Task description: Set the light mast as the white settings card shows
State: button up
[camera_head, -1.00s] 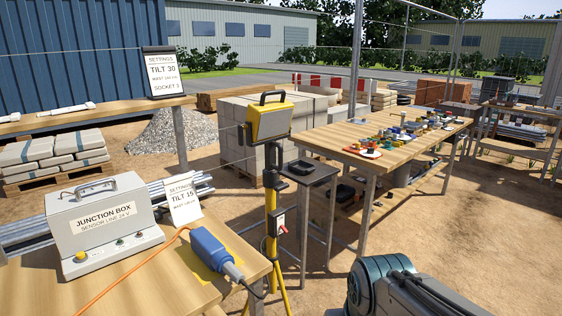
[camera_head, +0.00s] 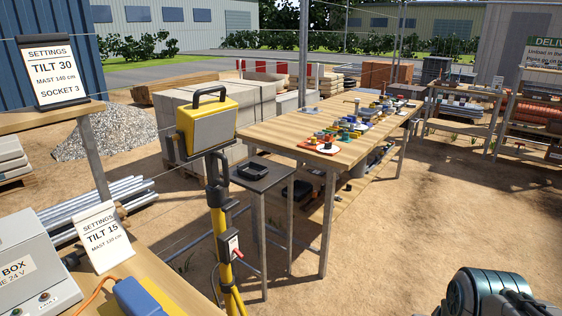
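The yellow light mast (camera_head: 221,215) stands upright left of centre, with a yellow and grey lamp head (camera_head: 206,125) on top and a red switch on a box (camera_head: 234,244) lower down. A white settings card (camera_head: 103,236) leans on the near table and reads TILT 15, MAST 120 cm. Another settings card (camera_head: 53,70), white in a dark frame, stands on the left bench and reads TILT 30, MAST 140 cm, SOCKET 3. Part of my arm shows at the bottom right; my gripper is not in view.
The near table holds a grey junction box (camera_head: 30,265) and a blue connector (camera_head: 138,297), both partly cut off. A small stand (camera_head: 264,181) with a black tray is right of the mast. A long wooden table (camera_head: 290,135) carries several small items. Sandy ground (camera_head: 400,240) at right is open.

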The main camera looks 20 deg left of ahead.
aim_at(212, 156)
jog(key=z, duration=0.05)
jog(key=i, duration=0.55)
jog(key=u, duration=0.65)
jog(key=i, duration=0.4)
jog(key=u, duration=0.5)
